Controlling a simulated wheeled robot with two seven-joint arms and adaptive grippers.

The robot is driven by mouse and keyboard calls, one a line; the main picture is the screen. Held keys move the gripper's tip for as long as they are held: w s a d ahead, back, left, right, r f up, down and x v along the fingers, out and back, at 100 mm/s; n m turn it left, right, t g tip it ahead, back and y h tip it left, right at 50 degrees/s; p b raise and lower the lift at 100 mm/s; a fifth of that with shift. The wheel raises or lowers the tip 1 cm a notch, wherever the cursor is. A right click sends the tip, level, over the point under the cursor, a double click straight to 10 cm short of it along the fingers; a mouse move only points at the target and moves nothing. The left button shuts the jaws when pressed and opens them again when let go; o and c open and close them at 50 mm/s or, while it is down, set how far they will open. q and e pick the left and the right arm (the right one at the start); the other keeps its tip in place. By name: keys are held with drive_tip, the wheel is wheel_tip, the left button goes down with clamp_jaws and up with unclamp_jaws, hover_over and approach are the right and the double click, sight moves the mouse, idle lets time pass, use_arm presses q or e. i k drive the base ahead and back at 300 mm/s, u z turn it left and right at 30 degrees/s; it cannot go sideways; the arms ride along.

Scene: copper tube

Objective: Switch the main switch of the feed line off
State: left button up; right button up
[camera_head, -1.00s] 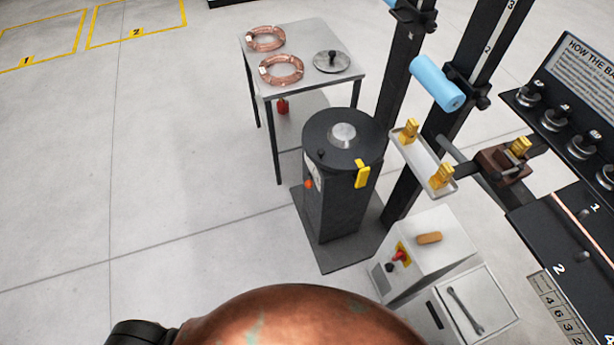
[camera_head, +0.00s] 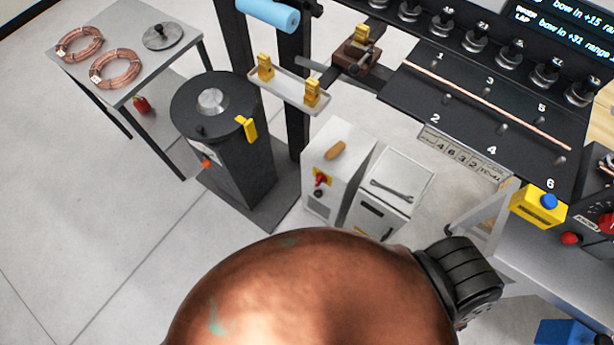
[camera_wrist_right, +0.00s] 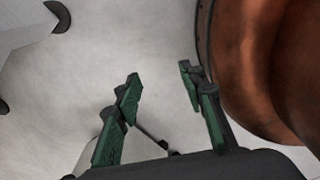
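A red rotary switch on a yellow plate (camera_head: 321,182) is on the front of a white cabinet (camera_head: 343,146); it looks like a main switch, but no label is readable. Its handle position is too small to tell. My right gripper (camera_wrist_right: 160,80) shows in the right wrist view with its two green-padded fingers apart and nothing between them. Pale floor lies beyond the fingers, and the switch is not seen in that view. Neither gripper shows in the head view. My left gripper is out of sight.
An orange-brown handle (camera_head: 336,150) lies on the cabinet. A grey box with a wrench (camera_head: 396,187) stands beside it. A dark drum (camera_head: 225,130) stands left. A yellow box with a blue button (camera_head: 540,204) and a red knob (camera_head: 571,238) are right. Floor at lower left is clear.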

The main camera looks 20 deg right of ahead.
sight(320, 178)
drive_tip(key=z, duration=0.5)
drive_tip(key=k, duration=0.95)
drive_tip(key=u, duration=0.25)
